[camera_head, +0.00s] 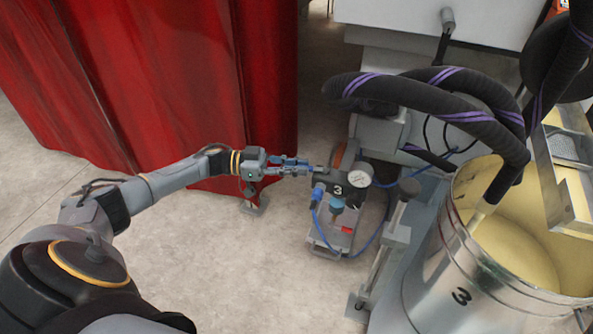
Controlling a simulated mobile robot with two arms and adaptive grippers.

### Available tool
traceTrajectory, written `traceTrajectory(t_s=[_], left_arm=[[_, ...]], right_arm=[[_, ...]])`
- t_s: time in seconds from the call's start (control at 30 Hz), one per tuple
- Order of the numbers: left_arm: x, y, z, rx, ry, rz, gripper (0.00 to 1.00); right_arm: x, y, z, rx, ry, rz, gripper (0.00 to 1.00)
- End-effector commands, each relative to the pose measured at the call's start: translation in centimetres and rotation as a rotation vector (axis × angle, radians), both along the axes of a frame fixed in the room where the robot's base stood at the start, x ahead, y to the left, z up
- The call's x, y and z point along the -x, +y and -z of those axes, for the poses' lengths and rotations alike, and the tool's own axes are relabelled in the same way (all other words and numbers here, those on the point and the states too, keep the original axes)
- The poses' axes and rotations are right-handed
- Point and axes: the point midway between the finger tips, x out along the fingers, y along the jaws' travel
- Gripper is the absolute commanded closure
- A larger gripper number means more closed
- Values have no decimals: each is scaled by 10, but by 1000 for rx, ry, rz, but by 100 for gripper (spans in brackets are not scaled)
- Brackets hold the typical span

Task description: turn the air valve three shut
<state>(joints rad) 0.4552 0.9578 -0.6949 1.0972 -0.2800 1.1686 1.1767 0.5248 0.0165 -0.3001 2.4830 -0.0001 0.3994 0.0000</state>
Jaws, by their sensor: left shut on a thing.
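The air valve three is on a small pump unit (337,189) marked "3", with a round white gauge (359,175) and blue hoses, low near the floor in the middle of the head view. My left gripper (308,169) reaches it from the left, and its fingers are shut on a small grey part at the unit's upper left, which I take to be the valve's handle (319,170). The fingers partly hide this part, so its exact angle cannot be told. My right gripper is not in view.
Thick black hoses (430,97) with purple stripes arch above the unit. A red curtain (170,85) hangs behind my left arm. The floor (250,270) at the lower middle is clear.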

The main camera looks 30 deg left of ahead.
Motion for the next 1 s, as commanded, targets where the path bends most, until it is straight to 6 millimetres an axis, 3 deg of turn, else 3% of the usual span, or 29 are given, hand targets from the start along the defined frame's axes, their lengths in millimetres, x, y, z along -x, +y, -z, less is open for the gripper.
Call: traceTrajectory(t_s=[0.3, 0.33, 0.43, 0.77, 1.0], left_arm=[[0, -1, 0, 1, 0, 1, 100], [0, -1, 0, 1, 0, 1, 80], [0, -1, 0, 1, 0, 1, 62], [1, 2, 0, 0, 0, 0, 62], [17, 34, 1, -2, 2, -2, 62]], right_arm=[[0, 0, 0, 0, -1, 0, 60], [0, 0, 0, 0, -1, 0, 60], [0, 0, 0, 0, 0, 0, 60], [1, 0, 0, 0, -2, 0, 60], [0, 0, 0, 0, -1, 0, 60]])
